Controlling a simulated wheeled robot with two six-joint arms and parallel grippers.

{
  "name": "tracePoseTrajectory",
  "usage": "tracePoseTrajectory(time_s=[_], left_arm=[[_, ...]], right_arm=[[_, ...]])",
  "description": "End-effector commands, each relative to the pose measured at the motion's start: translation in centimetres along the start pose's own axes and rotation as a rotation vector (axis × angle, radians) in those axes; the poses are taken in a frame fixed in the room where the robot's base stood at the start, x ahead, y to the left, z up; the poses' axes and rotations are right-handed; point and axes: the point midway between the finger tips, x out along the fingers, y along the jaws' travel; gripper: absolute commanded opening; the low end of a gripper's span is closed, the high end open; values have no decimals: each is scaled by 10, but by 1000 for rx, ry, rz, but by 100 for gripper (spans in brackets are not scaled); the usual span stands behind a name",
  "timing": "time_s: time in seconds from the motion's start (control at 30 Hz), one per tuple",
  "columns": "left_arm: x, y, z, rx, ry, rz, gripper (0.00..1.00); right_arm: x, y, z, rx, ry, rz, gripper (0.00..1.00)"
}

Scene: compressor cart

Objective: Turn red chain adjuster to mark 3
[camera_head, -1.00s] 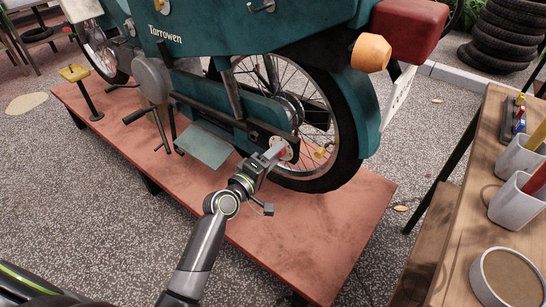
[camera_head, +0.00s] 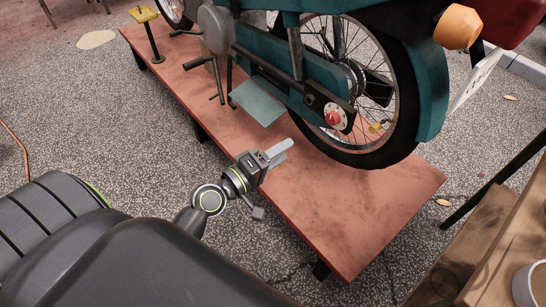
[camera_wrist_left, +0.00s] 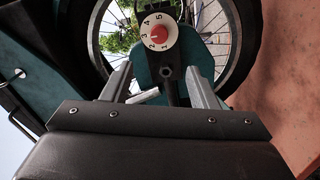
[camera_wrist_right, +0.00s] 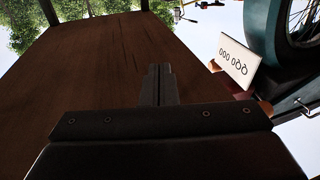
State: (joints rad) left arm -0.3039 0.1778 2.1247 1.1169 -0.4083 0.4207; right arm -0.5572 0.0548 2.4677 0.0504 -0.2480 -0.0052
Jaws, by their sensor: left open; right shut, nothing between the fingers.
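The red chain adjuster (camera_head: 333,118) is a red knob on a round white dial by the motorcycle's rear wheel. In the left wrist view the red knob (camera_wrist_left: 159,32) sits at the middle of the dial (camera_wrist_left: 164,49), which bears black numbers 1 to 5. I cannot tell which number the knob points to. My left gripper (camera_head: 284,149) is open and empty, apart from the knob, in front of and below it. In the left wrist view its fingers (camera_wrist_left: 160,72) are spread below the dial. My right gripper (camera_wrist_right: 159,72) is shut and empty, outside the head view.
The teal motorcycle (camera_head: 432,95) stands on a low reddish platform (camera_head: 370,215). A small yellow part (camera_head: 376,128) is right of the dial. A wooden bench (camera_head: 500,262) stands at the right. The right wrist view shows a brown wooden surface (camera_wrist_right: 100,70) and the number plate (camera_wrist_right: 238,60).

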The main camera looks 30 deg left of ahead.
Motion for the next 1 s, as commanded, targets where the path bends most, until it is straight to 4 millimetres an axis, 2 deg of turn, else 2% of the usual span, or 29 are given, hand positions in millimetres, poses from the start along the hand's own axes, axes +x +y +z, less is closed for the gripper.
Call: tracePoseTrajectory(time_s=[0.1,0.23,1.0], left_arm=[[-12,-1,0,2,0,-1,53],[-18,0,0,1,0,1,53],[-18,0,0,0,0,0,53]], right_arm=[[1,0,-10,-10,61,1,0],[1,0,-17,-16,94,1,0],[1,0,-18,-16,101,1,0]])
